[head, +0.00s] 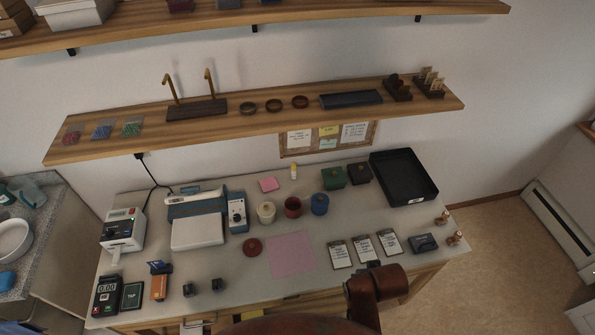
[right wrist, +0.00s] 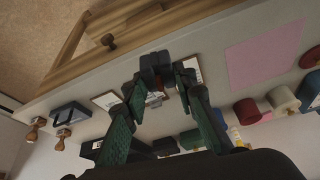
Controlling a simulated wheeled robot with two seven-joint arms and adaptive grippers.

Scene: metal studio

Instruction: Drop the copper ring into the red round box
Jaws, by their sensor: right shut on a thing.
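The open red round box (head: 293,207) stands on the table between a cream round box (head: 266,212) and a blue round box (head: 320,203); it also shows in the right wrist view (right wrist: 247,111). A red round lid (head: 252,246) lies in front of them. My right gripper (right wrist: 157,75) is shut with its dark fingertips close together, above the table's front part, apart from the red box. What it grips is too hidden to name. No ring clearly shows in its fingers. My left gripper is out of view.
Three cards (head: 362,247) lie near my right arm, with a pink sheet (head: 290,254) left of them. A black tray (head: 425,190) and a green box (head: 333,177) stand at the back right.

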